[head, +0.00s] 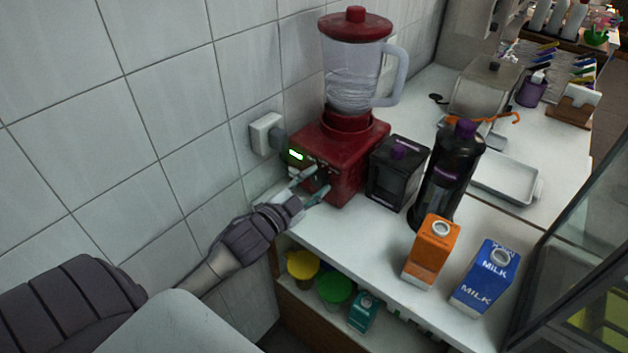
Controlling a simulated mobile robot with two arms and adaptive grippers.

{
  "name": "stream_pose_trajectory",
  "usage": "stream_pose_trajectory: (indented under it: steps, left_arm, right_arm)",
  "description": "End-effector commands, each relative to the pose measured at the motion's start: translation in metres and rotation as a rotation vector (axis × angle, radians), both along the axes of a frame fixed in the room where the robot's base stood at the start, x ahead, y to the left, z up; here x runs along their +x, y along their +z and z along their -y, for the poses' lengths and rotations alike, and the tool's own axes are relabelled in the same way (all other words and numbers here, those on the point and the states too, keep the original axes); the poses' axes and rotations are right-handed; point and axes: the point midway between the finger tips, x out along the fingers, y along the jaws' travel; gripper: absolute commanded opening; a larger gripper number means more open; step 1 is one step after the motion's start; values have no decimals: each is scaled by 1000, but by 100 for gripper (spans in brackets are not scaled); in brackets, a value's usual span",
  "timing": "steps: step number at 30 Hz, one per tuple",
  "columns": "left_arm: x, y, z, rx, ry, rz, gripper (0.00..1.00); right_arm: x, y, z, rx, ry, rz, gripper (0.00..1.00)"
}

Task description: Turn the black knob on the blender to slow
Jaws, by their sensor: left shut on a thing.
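A red blender (348,150) stands on the white counter near the tiled wall, with a clear jug (352,75) and a red lid. Its front panel has a small lit green display and a row of small buttons. My left gripper (318,186) is at the blender's front face, its two fingers on either side of the dark knob area. It is shut on the black knob, which is mostly hidden between the fingers. The knob's setting cannot be read. My right gripper is not in view.
A black box-shaped container (397,170), a tall black bottle (447,175), an orange carton (431,252) and a blue milk carton (486,278) stand right of the blender. A wall socket (267,133) is behind it. A white tray (505,178) lies further back.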

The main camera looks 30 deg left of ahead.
Motion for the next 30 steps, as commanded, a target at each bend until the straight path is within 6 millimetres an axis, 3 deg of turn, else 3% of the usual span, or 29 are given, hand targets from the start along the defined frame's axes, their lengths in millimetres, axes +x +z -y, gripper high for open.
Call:
stream_pose_trajectory:
  steps: [17,18,21,22,30]
  left_arm:
    - [0,0,1,36,-1,4,8]
    - [0,0,1,36,-1,4,48]
    - [0,0,0,36,-1,4,65]
    - [0,0,0,36,-1,4,68]
    - [0,0,0,36,0,3,68]
  right_arm:
    - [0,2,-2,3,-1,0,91]
    - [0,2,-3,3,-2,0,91]
    - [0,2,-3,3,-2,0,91]
    - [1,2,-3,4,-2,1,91]
    - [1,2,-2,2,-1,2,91]
